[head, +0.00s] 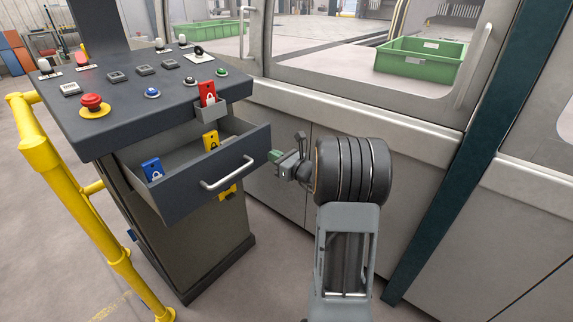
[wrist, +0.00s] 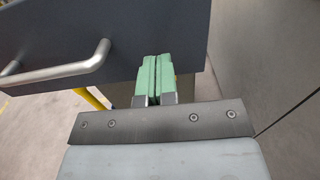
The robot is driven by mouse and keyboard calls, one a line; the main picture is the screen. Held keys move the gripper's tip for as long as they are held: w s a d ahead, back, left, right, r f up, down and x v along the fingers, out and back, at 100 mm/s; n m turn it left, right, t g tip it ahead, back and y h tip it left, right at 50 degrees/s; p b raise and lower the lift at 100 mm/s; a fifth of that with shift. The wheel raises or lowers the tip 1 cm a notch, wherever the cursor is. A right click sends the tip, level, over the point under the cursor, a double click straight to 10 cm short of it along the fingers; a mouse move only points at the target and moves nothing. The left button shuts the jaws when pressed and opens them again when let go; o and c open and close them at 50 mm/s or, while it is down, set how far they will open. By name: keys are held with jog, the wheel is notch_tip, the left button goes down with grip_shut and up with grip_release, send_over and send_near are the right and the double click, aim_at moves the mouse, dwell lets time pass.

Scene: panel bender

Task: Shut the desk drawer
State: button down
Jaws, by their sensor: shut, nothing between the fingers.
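The desk drawer (head: 205,183) is dark grey and stands open below the control desk (head: 150,92). A silver bar handle (head: 228,175) is on its front. The handle also shows at the left in the wrist view (wrist: 60,70). Inside the drawer are a blue padlock tag (head: 152,169) and a yellow padlock tag (head: 211,141). My gripper (head: 274,156) has green fingertips and is shut and empty. It is at the right end of the drawer front. In the wrist view its fingers (wrist: 155,78) point at the drawer front, right of the handle. I cannot tell whether they touch it.
A yellow rail (head: 50,160) stands left of the desk. A red padlock tag (head: 207,94) sits in a small holder at the desk's edge. The grey machine wall (head: 430,175) runs along the right. Green crates (head: 420,62) are behind the window.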

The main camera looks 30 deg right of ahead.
aim_at(260, 150)
jog(key=shift+x, duration=2.15)
